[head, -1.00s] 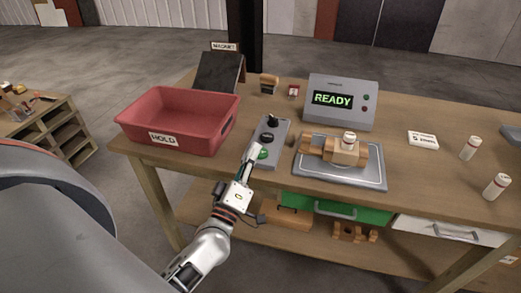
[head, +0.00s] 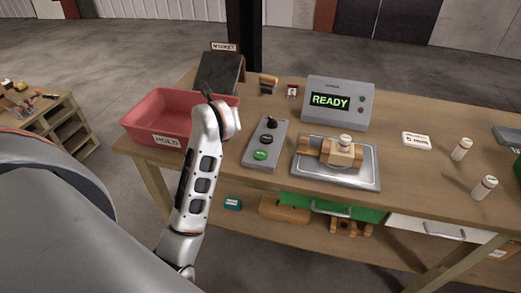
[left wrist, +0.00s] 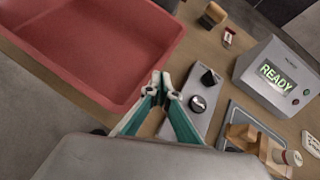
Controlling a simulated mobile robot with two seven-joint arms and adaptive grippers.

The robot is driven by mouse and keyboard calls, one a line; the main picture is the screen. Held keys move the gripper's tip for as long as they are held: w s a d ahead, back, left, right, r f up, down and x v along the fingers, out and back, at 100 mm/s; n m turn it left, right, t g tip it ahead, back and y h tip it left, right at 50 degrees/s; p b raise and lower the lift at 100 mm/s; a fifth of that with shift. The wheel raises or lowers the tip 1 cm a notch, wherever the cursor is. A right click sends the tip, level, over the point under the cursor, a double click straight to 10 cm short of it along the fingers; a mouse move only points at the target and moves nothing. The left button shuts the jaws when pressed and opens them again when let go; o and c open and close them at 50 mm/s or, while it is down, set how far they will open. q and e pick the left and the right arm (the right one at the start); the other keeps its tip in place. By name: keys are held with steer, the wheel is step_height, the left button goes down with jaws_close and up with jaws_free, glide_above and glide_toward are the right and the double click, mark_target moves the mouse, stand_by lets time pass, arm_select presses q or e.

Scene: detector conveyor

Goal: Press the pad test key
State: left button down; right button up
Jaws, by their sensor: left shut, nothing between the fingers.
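A grey control box (head: 251,160) on the bench carries a green button (head: 260,155), a black button (head: 266,139) and a black knob (head: 272,122). I cannot read which one is the pad test key. The left wrist view shows the black button (left wrist: 198,103) and the knob (left wrist: 209,77); the green button does not show there. My left gripper (left wrist: 161,82) is shut and empty, its tips seen between the red bin and the control box, apart from the visible controls. In the head view my arm stands left of the box and the fingers cannot be made out. My right gripper is not in view.
A red bin (head: 140,126) labelled HOLD stands left of the control box. A metal tray (head: 305,175) with a wooden piece and a white cylinder lies to its right. A grey unit (head: 343,88) behind displays READY. White cylinders (head: 461,150) stand farther right.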

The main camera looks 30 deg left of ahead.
arm_select(q)
steer(key=w+d+r+h, duration=0.1)
steer(key=d+r+h, duration=0.2)
steer(key=d+h, duration=0.3)
steer(key=d, duration=0.4)
steer(key=shift+w+d+p, duration=0.3)
steer(key=shift+w+d, duration=0.1)
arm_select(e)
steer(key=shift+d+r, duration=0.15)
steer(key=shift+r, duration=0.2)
arm_select(q)
steer(key=shift+f, duration=0.15)
steer(key=b, duration=0.2)
glide_above(259, 155)
step_height(259, 155, down, 6)
steer(key=shift+r, duration=0.15)
steer(key=shift+f+b, duration=0.95)
steer(key=shift+b, duration=0.05)
steer(key=shift+w+f+b, duration=0.1)
steer(key=shift+f+b, duration=0.35)
steer(key=shift+f, duration=0.1)
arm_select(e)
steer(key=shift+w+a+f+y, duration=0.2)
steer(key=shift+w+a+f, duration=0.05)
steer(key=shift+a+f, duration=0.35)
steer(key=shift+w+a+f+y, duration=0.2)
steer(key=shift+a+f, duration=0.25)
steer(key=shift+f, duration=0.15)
